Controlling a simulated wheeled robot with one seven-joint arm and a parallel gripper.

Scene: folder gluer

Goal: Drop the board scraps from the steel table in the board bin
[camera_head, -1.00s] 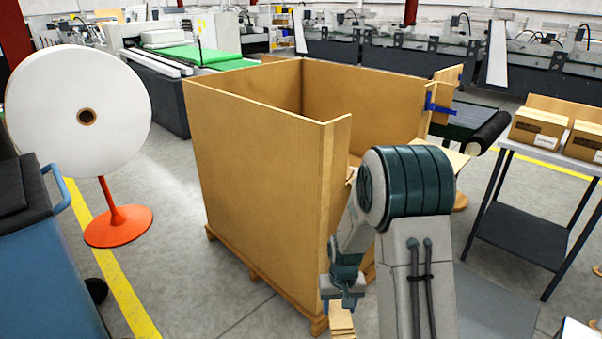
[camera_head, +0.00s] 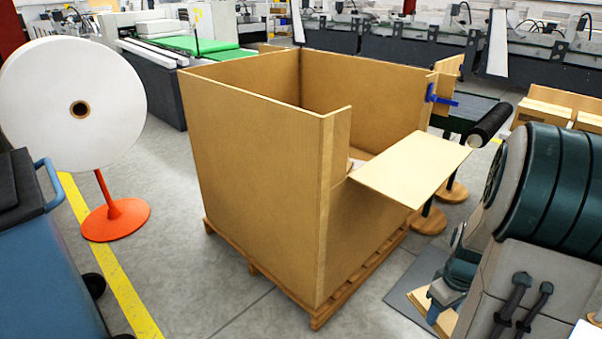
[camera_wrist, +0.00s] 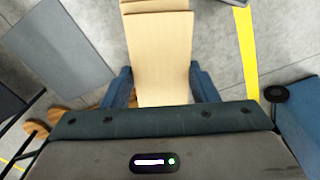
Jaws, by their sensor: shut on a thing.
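The board bin (camera_head: 250,180) is a tall open-topped brown box on a wooden pallet, in the middle of the head view. Its right side has a low opening with a tan flap (camera_head: 412,168) folded outward. A little pale material shows inside; most of the inside is hidden. My gripper (camera_head: 447,293) is low at the right of the bin, outside it and partly hidden by my arm. In the wrist view its two blue fingers (camera_wrist: 161,88) are shut on tan board scraps (camera_wrist: 158,50), which look layered. I cannot make out the steel table.
A white paper reel (camera_head: 80,108) on an orange stand and a blue cart (camera_head: 55,250) are left of the bin. A black roller (camera_head: 490,124) and a blue clamp (camera_head: 440,97) are behind the flap. A grey mat (camera_head: 405,290) lies on the floor to the right.

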